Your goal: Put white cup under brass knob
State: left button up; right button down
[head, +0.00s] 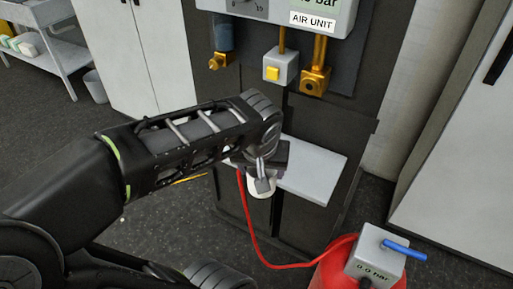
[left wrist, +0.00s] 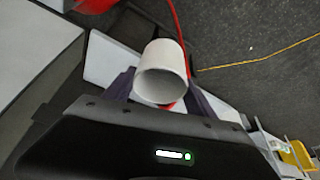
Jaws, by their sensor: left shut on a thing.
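The white cup (head: 261,190) is held in my left gripper (head: 264,172), near the front edge of the pale shelf in the head view. The gripper and wrist hide part of it. In the left wrist view the cup (left wrist: 162,72) sits between the two dark fingers, with its round opening showing. A brass knob (head: 217,61) sits under a blue bowl on the air unit, above and left of the cup. Another brass fitting (head: 315,80) is farther right. The cup is well below both. My right gripper is not in view.
The pale shelf (head: 312,178) has bare room at its right. A white box with a yellow button (head: 279,67) sits between the brass parts. A red hose (head: 250,225) runs below the gripper to a red tank (head: 338,273) with a blue lever (head: 404,250).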

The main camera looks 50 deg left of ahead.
pick_arm(q)
jog(key=shift+s+d+f, duration=0.3)
jog(key=shift+s+f, duration=0.4)
jog(key=shift+s, duration=0.1)
jog(key=w+a+f+p, duration=0.1)
jog(key=w+a+p, duration=0.1)
jog(key=w, duration=0.7)
jog(key=w+a+f+p, duration=0.2)
jog(key=w+a, duration=0.2)
jog(key=w, duration=0.5)
jog(key=shift+w+a, duration=0.25)
jog(key=shift+w, duration=0.05)
